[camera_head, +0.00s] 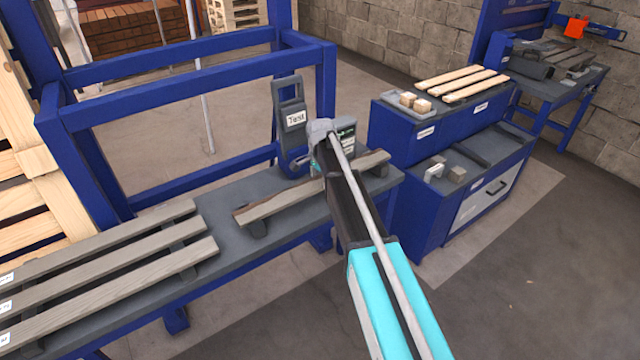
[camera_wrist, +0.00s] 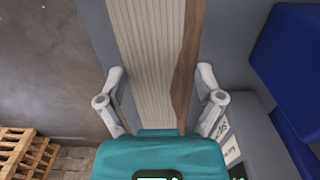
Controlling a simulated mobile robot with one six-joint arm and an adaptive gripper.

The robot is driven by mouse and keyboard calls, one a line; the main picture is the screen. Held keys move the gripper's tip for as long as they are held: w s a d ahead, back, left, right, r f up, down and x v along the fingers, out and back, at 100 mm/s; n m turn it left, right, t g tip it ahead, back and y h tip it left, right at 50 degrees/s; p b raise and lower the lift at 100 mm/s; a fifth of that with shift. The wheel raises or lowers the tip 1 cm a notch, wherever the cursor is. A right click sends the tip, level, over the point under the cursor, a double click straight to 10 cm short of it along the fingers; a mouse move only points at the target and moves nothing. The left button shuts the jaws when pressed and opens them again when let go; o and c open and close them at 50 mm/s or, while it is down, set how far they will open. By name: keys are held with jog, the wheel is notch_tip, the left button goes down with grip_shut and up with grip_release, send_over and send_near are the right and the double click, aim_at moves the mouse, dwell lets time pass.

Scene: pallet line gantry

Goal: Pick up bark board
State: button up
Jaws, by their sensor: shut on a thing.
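The bark board (camera_head: 278,203) is a grey-brown plank with a darker brown edge. In the head view it lies across dark supports on the grey bench, at the middle. My gripper (camera_wrist: 160,78) has one finger on each side of the board and is shut on it. In the wrist view the board (camera_wrist: 148,45) runs between the fingers, its brown bark edge toward the right finger. In the head view my arm hides the middle of the board and most of my gripper.
Several grey slats (camera_head: 120,262) lie on supports at the bench's left. A blue cabinet (camera_head: 405,135) with pale slats (camera_head: 465,82) stands right. Open floor (camera_head: 500,285) lies front right.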

aim_at(320, 181)
jog(key=shift+c, duration=0.9)
jog(key=shift+r, duration=0.15)
notch_tip(320, 181, up, 3)
jog(key=p, duration=0.3)
jog(key=s+d+r+p, duration=0.1)
jog(key=s+r+p, duration=0.8)
jog(key=s, duration=0.5)
jog(key=shift+d+r+p, duration=0.35)
jog(key=shift+p, duration=0.15)
jog(key=shift+s, duration=0.1)
